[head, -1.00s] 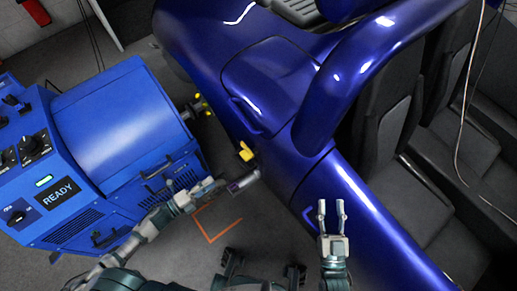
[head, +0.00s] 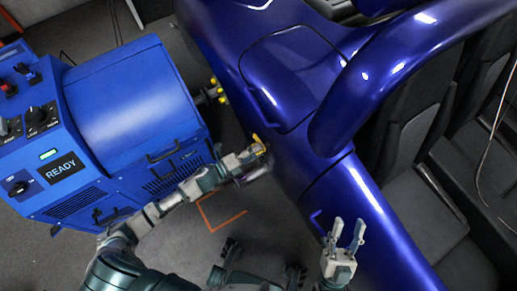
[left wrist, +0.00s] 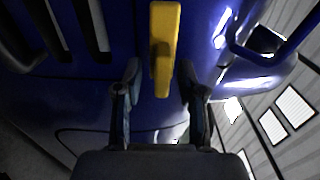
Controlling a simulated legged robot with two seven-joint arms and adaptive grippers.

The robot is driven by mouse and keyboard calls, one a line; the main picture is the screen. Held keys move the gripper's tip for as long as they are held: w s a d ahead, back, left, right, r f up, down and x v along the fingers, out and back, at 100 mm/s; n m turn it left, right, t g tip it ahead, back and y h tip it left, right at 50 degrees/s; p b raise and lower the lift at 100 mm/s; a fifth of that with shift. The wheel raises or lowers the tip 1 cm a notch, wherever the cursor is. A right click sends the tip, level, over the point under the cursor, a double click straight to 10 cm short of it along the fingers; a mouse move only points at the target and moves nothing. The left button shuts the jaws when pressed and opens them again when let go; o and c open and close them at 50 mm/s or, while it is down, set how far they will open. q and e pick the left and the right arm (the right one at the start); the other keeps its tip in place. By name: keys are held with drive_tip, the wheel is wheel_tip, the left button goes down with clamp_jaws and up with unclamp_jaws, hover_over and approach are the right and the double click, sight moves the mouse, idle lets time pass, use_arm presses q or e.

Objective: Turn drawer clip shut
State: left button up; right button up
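The yellow clip (head: 262,148) shows in the head view at the blue car's lower side, partly covered by my left gripper (head: 256,157). In the left wrist view the clip (left wrist: 164,40) is a long upright yellow bar in front of a blue surface. The fingers of my left gripper (left wrist: 161,95) are open, one on each side of the clip's lower end, with gaps on both sides. My right gripper (head: 345,232) is open and empty in front of the car's side panel.
The blue dynamometer (head: 130,100) with a READY display stands at left, its yellow-studded hub (head: 215,91) facing the car (head: 290,80). My left arm passes in front of its lower right side. An orange floor marking (head: 222,222) lies between them. Black seats (head: 410,130) are at right.

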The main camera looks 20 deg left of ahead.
use_arm(q)
drive_tip(key=shift+w+a, duration=0.15)
drive_tip(key=shift+a, duration=0.05)
drive_tip(key=shift+d, duration=0.1)
use_arm(e)
drive_tip(key=shift+s+a+r, duration=0.1)
drive_tip(key=shift+a+r, duration=0.05)
drive_tip(key=shift+a, duration=0.2)
use_arm(q)
drive_tip(key=shift+d, duration=0.3)
clamp_jaws()
use_arm(e)
drive_tip(key=shift+d, duration=0.35)
